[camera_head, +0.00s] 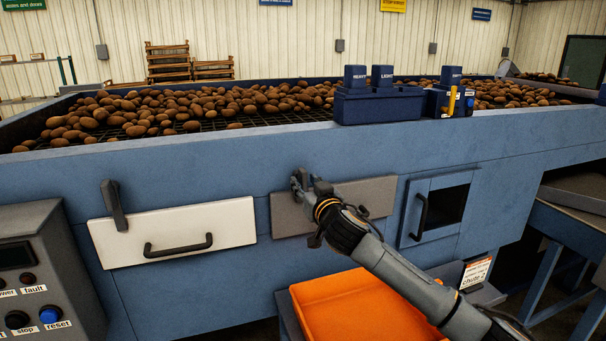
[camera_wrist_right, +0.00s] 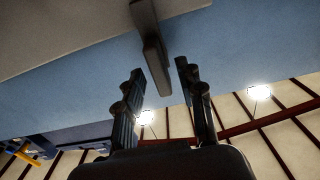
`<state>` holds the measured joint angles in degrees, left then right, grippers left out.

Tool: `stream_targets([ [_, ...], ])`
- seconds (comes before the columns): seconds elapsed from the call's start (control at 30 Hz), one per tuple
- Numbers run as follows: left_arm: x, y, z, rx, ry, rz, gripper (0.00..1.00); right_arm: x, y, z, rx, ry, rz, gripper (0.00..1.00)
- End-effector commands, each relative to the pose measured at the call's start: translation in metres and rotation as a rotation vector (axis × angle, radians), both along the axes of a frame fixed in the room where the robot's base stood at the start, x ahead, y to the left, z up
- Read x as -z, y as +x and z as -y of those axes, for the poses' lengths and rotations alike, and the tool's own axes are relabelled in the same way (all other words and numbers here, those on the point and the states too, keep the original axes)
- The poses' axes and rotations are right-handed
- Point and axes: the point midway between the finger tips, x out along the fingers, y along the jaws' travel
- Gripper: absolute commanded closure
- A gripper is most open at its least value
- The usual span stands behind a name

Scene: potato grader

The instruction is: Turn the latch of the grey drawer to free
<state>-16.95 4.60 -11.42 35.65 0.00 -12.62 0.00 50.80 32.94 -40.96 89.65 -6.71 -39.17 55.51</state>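The grey drawer (camera_head: 378,194) is in the blue machine's front, right of the white drawer, and its front looks flush with the panel. My right gripper (camera_head: 302,182) is at the drawer's upper left part and covers much of the drawer and its latch. In the right wrist view, the drawer's dark latch (camera_wrist_right: 150,45) reaches down from the top. Its end lies between the two fingertips of my right gripper (camera_wrist_right: 160,72). The fingers stand apart, with a gap visible on each side of the latch. The drawer's handle is hidden. My left gripper is not in view.
The white drawer (camera_head: 185,230) has a black handle (camera_head: 178,246) and its own dark latch (camera_head: 114,205), which hangs over its top edge. A blue door (camera_head: 416,225) is to the right. An orange crate (camera_head: 355,310) stands below my right arm. A control box (camera_head: 45,260) is far left.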

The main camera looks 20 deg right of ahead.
Motion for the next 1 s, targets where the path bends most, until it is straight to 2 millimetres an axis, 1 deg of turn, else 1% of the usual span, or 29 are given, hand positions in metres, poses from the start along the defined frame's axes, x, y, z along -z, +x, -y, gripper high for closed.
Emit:
stream_targets([
  [0.07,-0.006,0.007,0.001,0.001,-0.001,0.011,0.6,-0.002,0.009,0.0,0.002,0.001,0.0,0.62],
  [0.2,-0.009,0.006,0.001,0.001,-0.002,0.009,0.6,-0.001,0.019,-0.001,0.001,0.001,0.0,0.62],
  [0.43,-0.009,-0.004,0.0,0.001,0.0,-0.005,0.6,0.0,0.024,-0.001,0.0,0.0,0.001,0.62],
  [0.6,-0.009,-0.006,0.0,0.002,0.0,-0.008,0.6,0.0,0.024,-0.001,0.0,0.0,0.001,0.62],
  [0.67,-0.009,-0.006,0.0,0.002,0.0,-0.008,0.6,0.0,0.024,-0.001,0.0,0.0,0.001,0.74],
  [0.7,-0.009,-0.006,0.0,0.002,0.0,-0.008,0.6,0.0,0.024,-0.001,0.0,0.0,0.001,0.83],
  [0.8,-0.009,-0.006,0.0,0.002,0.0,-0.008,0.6,0.0,0.024,-0.001,0.0,0.0,0.0,1.0],
  [1.0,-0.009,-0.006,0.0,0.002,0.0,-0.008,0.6,0.0,0.024,-0.001,0.001,0.0,0.0,1.0],
])
